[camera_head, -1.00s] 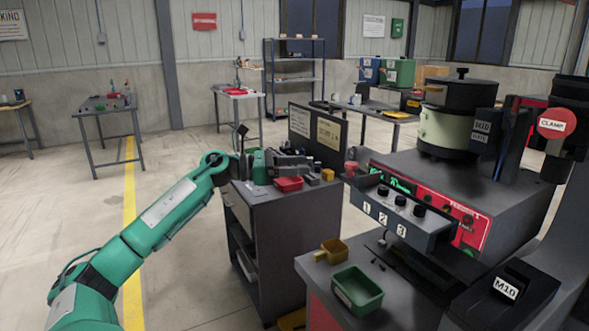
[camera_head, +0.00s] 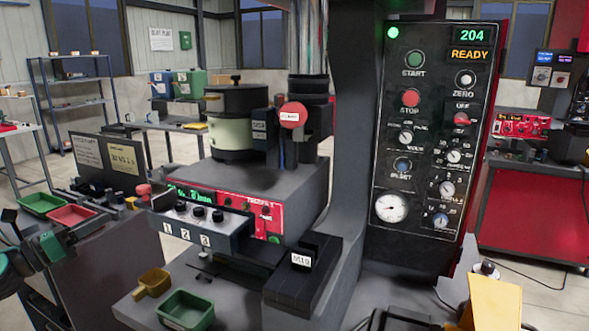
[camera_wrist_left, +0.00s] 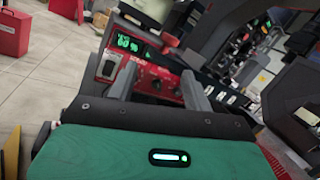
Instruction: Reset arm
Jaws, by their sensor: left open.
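My left gripper (camera_head: 88,224) is at the left edge of the head view, with its green hand and dark fingers close by the red tray (camera_head: 70,215) on the side cabinet. In the left wrist view its two fingers (camera_wrist_left: 158,88) stand apart with nothing between them. They point toward the feeder control box (camera_wrist_left: 150,72) with a green display and red panel.
The feeder bench carries a numbered control box (camera_head: 203,217), a green tray (camera_head: 186,309) and a yellow scoop (camera_head: 152,283). A tall control panel (camera_head: 432,130) reads READY. A green tray (camera_head: 41,203) lies beside the red one. Open floor shows at the left.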

